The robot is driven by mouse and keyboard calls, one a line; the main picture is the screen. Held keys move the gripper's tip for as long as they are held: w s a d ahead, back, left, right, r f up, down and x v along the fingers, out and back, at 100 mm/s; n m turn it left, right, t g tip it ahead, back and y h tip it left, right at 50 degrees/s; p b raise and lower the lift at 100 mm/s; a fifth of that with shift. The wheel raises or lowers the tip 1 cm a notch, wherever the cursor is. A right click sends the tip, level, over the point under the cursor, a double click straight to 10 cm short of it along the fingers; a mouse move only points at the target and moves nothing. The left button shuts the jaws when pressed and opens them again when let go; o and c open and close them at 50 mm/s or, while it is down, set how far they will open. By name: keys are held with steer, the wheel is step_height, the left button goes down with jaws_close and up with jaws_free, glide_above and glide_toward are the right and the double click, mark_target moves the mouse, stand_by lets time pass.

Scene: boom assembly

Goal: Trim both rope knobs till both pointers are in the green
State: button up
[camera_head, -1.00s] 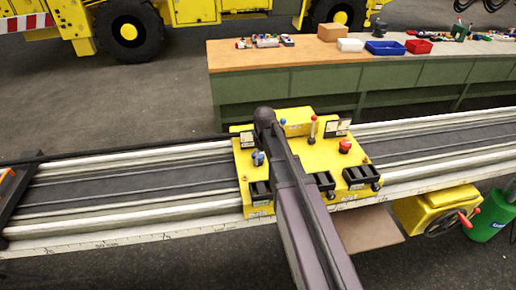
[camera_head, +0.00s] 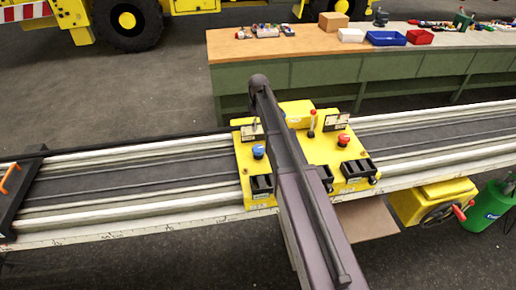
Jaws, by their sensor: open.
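A yellow console (camera_head: 321,148) sits across the rail. It carries a blue knob (camera_head: 259,152) on its left half and a red knob (camera_head: 344,139) on its right half. A small dial plate (camera_head: 249,132) stands behind the blue knob, and another dial plate (camera_head: 338,122) stands behind the red knob. Their pointers and any green zone are too small to read. My dark arm crosses the middle of the console and hides part of it. I cannot make out my gripper; its place relative to the knobs is not shown.
A red-tipped lever (camera_head: 312,121) rises mid-console, and black slotted blocks (camera_head: 357,169) line its front. The long rail (camera_head: 130,184) runs left and right. A handwheel unit (camera_head: 433,203) and a green bin (camera_head: 488,208) are at right. A workbench (camera_head: 300,50) stands behind.

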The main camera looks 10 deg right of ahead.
mark_target(258, 148)
steer(key=shift+f, duration=0.2)
step_height(258, 148, down, 13)
steer(key=b, duration=1.3)
steer(key=shift+f+b, duration=0.15)
steer(key=shift+b, duration=0.15)
steer(key=c, duration=0.9)
